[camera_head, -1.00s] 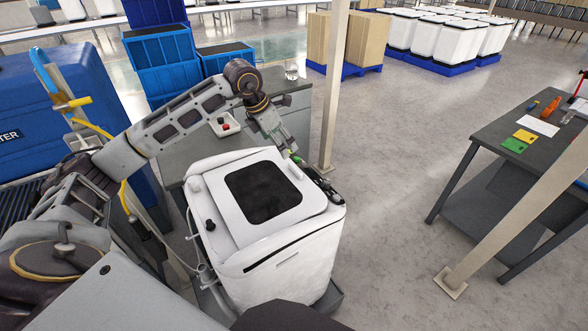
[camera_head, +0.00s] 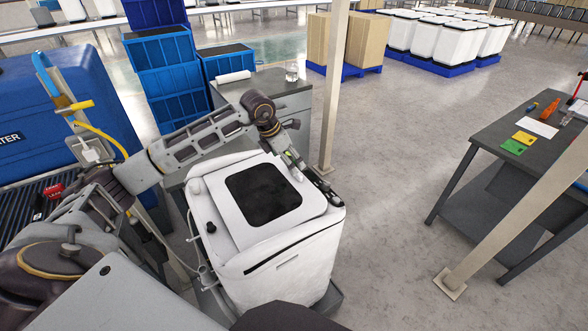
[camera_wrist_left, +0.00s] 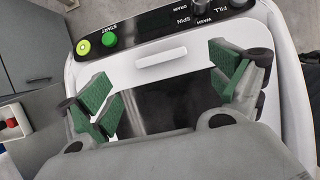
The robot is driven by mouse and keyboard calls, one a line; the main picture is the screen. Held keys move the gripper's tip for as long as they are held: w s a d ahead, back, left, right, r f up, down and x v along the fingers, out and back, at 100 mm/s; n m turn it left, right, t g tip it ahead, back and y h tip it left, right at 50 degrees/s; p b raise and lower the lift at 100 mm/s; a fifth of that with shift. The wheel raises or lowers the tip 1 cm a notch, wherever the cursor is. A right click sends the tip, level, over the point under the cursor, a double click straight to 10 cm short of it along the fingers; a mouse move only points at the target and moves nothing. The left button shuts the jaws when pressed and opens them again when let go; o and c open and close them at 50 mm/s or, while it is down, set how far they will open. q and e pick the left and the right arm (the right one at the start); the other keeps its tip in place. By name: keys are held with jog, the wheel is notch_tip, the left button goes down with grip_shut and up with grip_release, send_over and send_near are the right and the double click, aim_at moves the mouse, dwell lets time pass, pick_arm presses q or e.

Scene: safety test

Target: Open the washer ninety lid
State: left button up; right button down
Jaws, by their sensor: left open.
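The white washer (camera_head: 290,270) stands in the middle of the head view. Its lid, with a dark window (camera_head: 263,194), is shut. In the left wrist view the lid's dark window (camera_wrist_left: 160,104) and pale handle (camera_wrist_left: 162,59) lie below my left gripper (camera_wrist_left: 165,78). Its two green-padded fingers are spread wide, on either side of the handle, and empty. In the head view the left gripper (camera_head: 291,168) is over the lid's far edge, near the control panel (camera_head: 322,186). The panel's green START button (camera_wrist_left: 109,40) shows in the wrist view. Contact with the lid cannot be told.
A grey workbench (camera_head: 275,88) is behind the washer, with blue crates (camera_head: 170,90) beyond. A beige post (camera_head: 335,90) rises close to the washer's far side. Another table (camera_head: 480,135) stands right, across clear floor. A blue machine (camera_head: 60,120) is at left.

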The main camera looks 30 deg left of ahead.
pick_arm(q)
jog(key=x, duration=0.5)
jog(key=shift+d, duration=0.1)
jog(key=shift+w+d+f+p, duration=0.1)
jog(key=shift+w+f+p, duration=0.15)
jog(key=shift+f, duration=0.3)
pick_arm(e)
jog(key=shift+a+r, duration=0.35)
jog(key=shift+a, duration=0.5)
pick_arm(q)
jog(key=c, duration=1.5)
pick_arm(e)
jog(key=shift+d, duration=0.75)
